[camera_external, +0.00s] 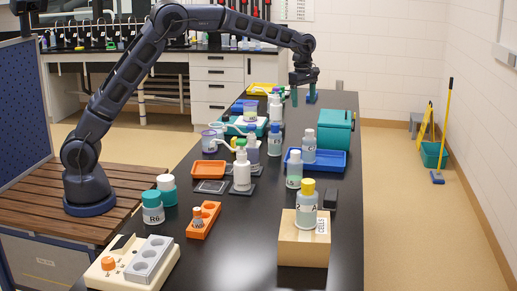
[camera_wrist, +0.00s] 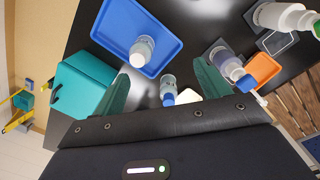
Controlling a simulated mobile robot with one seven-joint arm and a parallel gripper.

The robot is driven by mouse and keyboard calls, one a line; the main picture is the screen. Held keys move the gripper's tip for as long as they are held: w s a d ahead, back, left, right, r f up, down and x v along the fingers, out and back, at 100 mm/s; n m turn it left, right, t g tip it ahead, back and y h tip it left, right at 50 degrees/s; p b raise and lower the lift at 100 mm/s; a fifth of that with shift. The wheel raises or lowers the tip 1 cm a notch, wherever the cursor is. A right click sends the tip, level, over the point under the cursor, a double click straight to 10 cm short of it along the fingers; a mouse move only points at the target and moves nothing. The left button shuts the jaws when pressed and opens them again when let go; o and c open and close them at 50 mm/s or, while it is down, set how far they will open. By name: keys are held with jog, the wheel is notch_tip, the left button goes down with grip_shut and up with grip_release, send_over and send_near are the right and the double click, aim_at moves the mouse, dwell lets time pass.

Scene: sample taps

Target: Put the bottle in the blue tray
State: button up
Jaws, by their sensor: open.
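I cannot tell which bottle the task means. My gripper (camera_external: 303,99) is open and empty, pointing down over the far part of the table, beyond the tray. The wrist view also shows the blue tray (camera_wrist: 118,22) at the top left with its bottle (camera_wrist: 141,50).
A teal box (camera_external: 336,131) stands behind the tray. A pale-capped bottle (camera_external: 293,171) stands before it, and a yellow-capped bottle (camera_external: 306,207) on a cardboard box (camera_external: 302,247). White wash bottles (camera_external: 241,172) and an orange tray (camera_external: 208,168) are left. The front right tabletop is bare.

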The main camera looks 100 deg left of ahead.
jog(key=s+d+r+m+t, duration=0.1)
jog(key=s+d+r+m, duration=0.4)
jog(key=s+d, duration=0.3)
jog(key=s+d+r+m, duration=0.4)
jog(key=s+d+r, duration=0.1)
jog(key=d, duration=0.5)
jog(key=s+d+r+m+t, duration=0.1)
jog(key=s+d+r+m, duration=0.4)
jog(key=s+d, duration=0.3)
jog(key=s+d+f+m, duration=0.2)
jog(key=s+d+m, duration=0.2)
jog(key=s, duration=0.4)
jog(key=s+d+f+m+t, duration=0.1)
jog(key=s+d+f+m, duration=0.2)
jog(key=s+d+m, duration=0.2)
jog(key=s+d+f+m+t, duration=0.1)
jog(key=s+d+f+m, duration=0.2)
jog(key=s, duration=1)
jog(key=d+m, duration=0.2)
jog(key=d, duration=0.2)
jog(key=shift+s+d, duration=0.15)
jog(key=shift+s, duration=0.05)
